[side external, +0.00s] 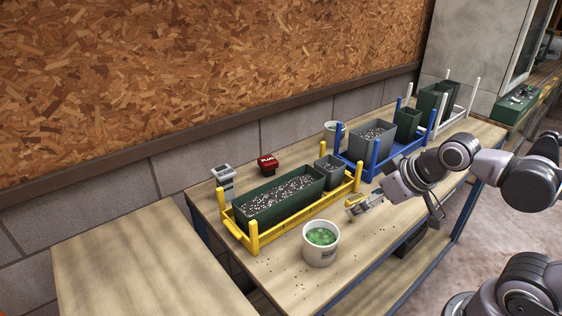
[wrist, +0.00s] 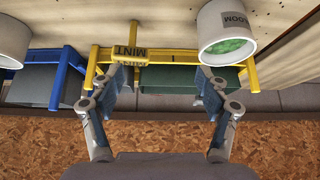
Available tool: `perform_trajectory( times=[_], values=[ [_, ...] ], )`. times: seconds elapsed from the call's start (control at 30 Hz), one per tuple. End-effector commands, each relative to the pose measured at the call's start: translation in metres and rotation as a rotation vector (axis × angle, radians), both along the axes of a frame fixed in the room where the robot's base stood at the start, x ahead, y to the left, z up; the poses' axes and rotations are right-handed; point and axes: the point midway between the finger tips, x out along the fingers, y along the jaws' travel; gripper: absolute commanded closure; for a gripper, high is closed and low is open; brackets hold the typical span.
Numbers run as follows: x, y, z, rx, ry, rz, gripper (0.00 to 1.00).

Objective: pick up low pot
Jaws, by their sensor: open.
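Which pot the task calls low is not certain from the frames. A long, low green trough (side external: 262,203) full of speckled soil sits in the yellow rack (side external: 238,236); its green side shows between my fingers in the wrist view (wrist: 187,78). A small grey pot (side external: 329,173) with soil stands at the rack's right end. A larger grey pot (side external: 371,141) with soil stands in the blue rack (side external: 387,160). My gripper (side external: 362,206) is open and empty beside the yellow rack's right end. A yellow MINT tag (wrist: 130,55) shows near one finger.
A white pot (side external: 321,249) of green pieces stands on the bench in front of the yellow rack. A red box (side external: 267,164) and a grey device (side external: 224,177) stand behind. A white rack (side external: 462,118) with green pots is farther right. The bench front is mostly clear.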

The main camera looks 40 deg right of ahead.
Motion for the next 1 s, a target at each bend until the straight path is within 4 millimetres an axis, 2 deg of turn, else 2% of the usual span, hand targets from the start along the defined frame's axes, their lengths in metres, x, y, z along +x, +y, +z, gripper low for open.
perform_trajectory(
  times=[0.23, 0.37, 0.7, 1.0],
  values=[
    [0.003, -0.001, 0.002, -0.018, 0.009, 0.019, 0.24],
    [0.015, -0.005, 0.012, -0.103, 0.053, 0.106, 0.24],
    [0.077, -0.029, 0.037, -0.453, 0.291, 0.545, 0.24],
    [0.138, -0.052, 0.035, -0.677, 0.534, 0.967, 0.24]
  ],
)
